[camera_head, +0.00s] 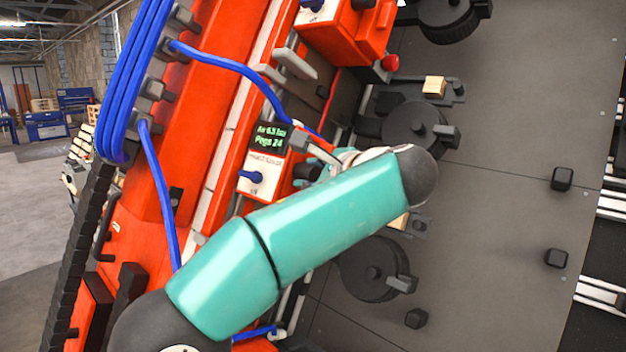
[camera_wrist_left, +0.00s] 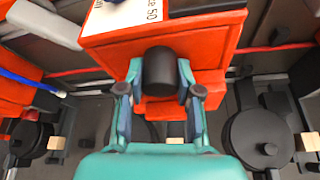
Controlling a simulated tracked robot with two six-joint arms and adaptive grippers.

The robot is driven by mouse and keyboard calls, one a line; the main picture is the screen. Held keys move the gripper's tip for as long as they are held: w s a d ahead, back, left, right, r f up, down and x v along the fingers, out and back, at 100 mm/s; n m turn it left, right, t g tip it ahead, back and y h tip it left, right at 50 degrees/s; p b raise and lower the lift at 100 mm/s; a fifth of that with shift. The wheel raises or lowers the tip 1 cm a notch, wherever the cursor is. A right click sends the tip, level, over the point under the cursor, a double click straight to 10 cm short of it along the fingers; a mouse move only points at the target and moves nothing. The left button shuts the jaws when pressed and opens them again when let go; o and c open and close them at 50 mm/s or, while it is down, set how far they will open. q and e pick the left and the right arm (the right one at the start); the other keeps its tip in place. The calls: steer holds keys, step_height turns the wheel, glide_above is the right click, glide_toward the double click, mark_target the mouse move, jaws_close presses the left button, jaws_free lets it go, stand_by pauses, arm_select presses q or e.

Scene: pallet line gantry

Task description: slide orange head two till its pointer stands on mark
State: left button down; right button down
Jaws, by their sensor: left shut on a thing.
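My left gripper shows in the left wrist view (camera_wrist_left: 160,92), its teal fingers on either side of a black knob (camera_wrist_left: 160,72) on an orange head (camera_wrist_left: 215,45). It is shut on this knob. A white label, partly cut off, is on top of the head. I cannot make out a pointer or a mark. The head's number cannot be read. My right gripper is not in view.
Another orange head (camera_head: 340,32) with a red button (camera_head: 390,62) is higher on the orange beam (camera_head: 190,130). Blue hoses (camera_head: 130,80) run along the beam. Black round clamps (camera_head: 412,125) and wooden blocks (camera_head: 434,86) stand on the grey plate (camera_head: 520,130).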

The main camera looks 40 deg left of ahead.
arm_select(q)
steer(key=shift+w+r, duration=0.2)
steer(key=shift+f, duration=0.1)
steer(key=c, duration=0.8)
jaws_free()
steer(key=shift+s, duration=0.15)
steer(key=v, duration=1.2)
steer(key=shift+f, duration=0.1)
